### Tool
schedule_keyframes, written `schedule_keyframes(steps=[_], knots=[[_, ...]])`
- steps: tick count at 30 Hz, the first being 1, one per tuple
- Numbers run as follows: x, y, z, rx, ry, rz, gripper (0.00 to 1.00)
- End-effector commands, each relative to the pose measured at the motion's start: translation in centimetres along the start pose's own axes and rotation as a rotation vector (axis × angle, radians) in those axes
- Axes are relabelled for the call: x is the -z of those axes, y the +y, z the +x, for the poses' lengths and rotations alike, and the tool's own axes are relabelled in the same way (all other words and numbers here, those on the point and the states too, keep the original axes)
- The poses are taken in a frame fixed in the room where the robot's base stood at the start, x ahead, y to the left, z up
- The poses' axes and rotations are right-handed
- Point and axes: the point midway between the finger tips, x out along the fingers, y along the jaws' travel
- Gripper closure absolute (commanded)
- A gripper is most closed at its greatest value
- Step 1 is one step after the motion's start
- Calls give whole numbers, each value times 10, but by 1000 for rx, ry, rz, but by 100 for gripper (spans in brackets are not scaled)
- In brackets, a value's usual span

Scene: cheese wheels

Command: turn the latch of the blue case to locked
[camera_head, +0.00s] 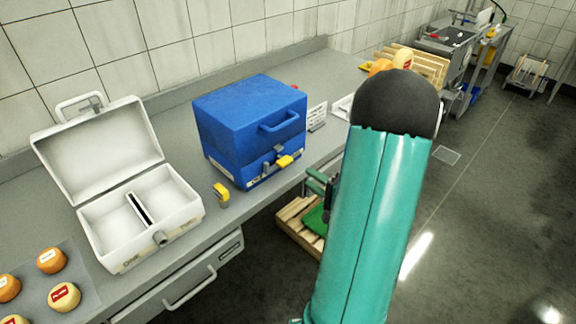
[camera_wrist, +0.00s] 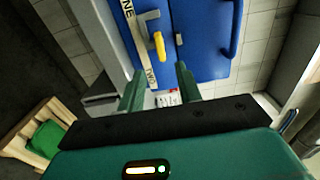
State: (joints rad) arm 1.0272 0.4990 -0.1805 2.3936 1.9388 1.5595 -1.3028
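The blue case (camera_head: 248,125) stands closed on the grey counter, with a handle on its front. Its latch (camera_head: 284,162), with a yellow lever, sits low on the front face. In the wrist view the blue case (camera_wrist: 205,35) fills the top, and the yellow latch lever (camera_wrist: 160,46) shows just beyond my fingertips. My gripper (camera_wrist: 157,72) has its two green fingers apart with nothing between them, short of the latch. In the head view my gripper (camera_head: 318,184) is right of the case, partly hidden by my arm.
An open white case (camera_head: 100,150) stands to the left, with several cheese wheels (camera_head: 64,296) in front. A small yellow object (camera_head: 221,194) sits at the counter edge. A wooden crate (camera_head: 293,228) with something green is below. A wooden rack (camera_head: 418,65) stands at the far right.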

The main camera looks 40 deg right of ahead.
Motion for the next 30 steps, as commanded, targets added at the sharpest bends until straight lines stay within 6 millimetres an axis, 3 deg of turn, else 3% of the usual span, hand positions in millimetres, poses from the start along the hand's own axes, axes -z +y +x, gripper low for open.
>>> schedule_keyframes(steps=[6, 13, 18, 26, 30], knots=[[-2, 0, 46, 1, -5, 1, 65], [-4, 0, 84, 0, -5, 1, 65], [-5, 0, 95, 0, -3, 2, 65], [-5, 0, 96, 0, -2, 2, 65], [-5, 0, 95, 0, -2, 1, 93]])
